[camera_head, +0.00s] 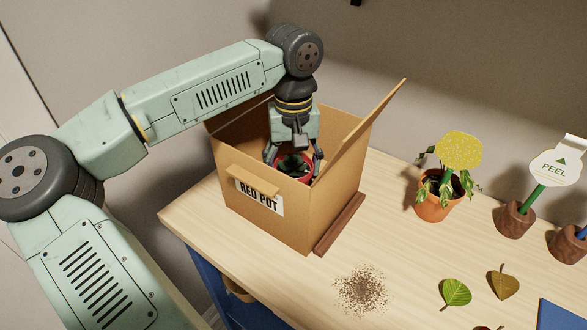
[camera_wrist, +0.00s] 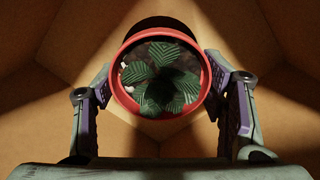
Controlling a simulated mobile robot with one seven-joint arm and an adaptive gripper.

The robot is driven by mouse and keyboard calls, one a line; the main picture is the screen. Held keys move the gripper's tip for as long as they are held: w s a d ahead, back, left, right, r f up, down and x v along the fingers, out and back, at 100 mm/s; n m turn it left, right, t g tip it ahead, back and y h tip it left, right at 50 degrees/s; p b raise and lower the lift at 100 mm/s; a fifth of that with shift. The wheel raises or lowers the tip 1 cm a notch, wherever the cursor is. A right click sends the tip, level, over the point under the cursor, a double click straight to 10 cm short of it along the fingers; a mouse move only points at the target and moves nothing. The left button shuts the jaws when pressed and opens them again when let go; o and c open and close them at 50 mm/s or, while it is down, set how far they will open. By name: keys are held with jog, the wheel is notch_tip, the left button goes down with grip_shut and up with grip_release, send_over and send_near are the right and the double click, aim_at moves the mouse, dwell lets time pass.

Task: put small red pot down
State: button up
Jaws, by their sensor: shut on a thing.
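The small red pot (camera_wrist: 206,92), with dark green striped leaves and dark soil, is between the two fingers of my gripper (camera_wrist: 160,105) in the wrist view. The fingers touch it on both sides. In the head view my gripper (camera_head: 292,160) reaches down into an open cardboard box (camera_head: 322,205) labelled "RED POT", and the red pot (camera_head: 309,168) shows partly inside it. The front wall hides the pot's base, so I cannot tell whether it touches the box floor.
The box stands on a wooden table (camera_head: 410,250) with its flaps open. A brown strip (camera_head: 340,224) lies along its right side. A terracotta pot with a plant (camera_head: 437,208), spilled soil (camera_head: 361,289) and loose leaves (camera_head: 455,292) are to the right. A "PEEL" sign (camera_head: 554,168) stands farther right.

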jog(key=shift+f, duration=0.65)
jog(key=shift+f+b, duration=0.5)
jog(key=shift+s, duration=0.1)
jog(key=o, duration=1.4)
jog(key=shift+f, duration=0.2)
jog(key=shift+o, duration=0.2)
jog(key=shift+r, duration=0.1)
